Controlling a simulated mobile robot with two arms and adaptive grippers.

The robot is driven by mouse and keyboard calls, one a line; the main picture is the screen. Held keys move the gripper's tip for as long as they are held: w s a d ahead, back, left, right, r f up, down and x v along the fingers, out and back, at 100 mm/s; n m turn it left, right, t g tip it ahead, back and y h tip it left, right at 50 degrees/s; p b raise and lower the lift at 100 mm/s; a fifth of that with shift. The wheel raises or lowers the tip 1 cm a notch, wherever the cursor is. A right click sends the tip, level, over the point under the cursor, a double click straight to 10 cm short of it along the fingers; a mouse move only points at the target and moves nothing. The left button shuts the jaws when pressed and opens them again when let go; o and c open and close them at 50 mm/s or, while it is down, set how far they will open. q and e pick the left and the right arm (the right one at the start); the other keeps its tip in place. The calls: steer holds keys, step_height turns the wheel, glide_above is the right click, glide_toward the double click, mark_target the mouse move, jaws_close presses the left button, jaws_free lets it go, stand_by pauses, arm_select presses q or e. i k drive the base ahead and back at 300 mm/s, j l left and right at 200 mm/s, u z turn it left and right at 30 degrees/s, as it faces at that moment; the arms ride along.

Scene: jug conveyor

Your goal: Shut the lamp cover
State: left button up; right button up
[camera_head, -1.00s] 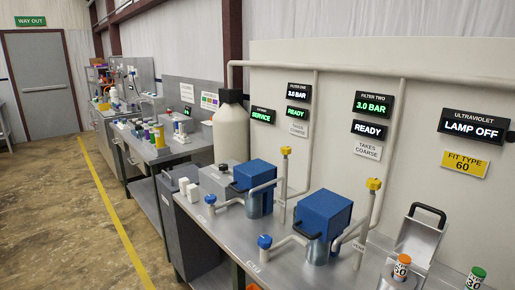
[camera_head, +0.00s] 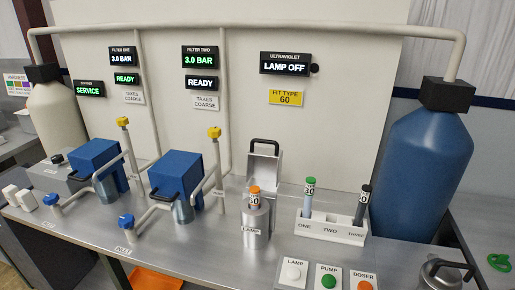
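The lamp cover (camera_head: 264,166) is a silver lid with a black handle, standing open and upright behind the lamp housing. The lamp housing (camera_head: 256,238) is a silver cylinder labelled LAMP on the grey bench. A lamp with an orange cap (camera_head: 254,191) stands upright in it, its upper part showing above the rim; the number on it is too small to read surely. The ultraviolet display (camera_head: 285,65) reads LAMP OFF, and a yellow sign (camera_head: 286,98) below it reads FIT TYPE 60. Neither of my grippers is in view.
A white rack (camera_head: 331,230) right of the housing holds a green-capped lamp (camera_head: 309,196) at ONE and a black-capped one (camera_head: 362,204) at THREE. LAMP, PUMP and DOSER buttons (camera_head: 329,281) lie in front. Blue filters (camera_head: 175,175) stand left, a blue tank (camera_head: 423,160) right.

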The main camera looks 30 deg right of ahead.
mark_target(264, 165)
steer(key=l+z, duration=0.15)
steer(key=z, duration=0.25)
steer(key=l+z, duration=0.2)
steer(key=z, duration=0.25)
steer(key=i+l+z, duration=0.1)
steer(key=z, duration=0.3)
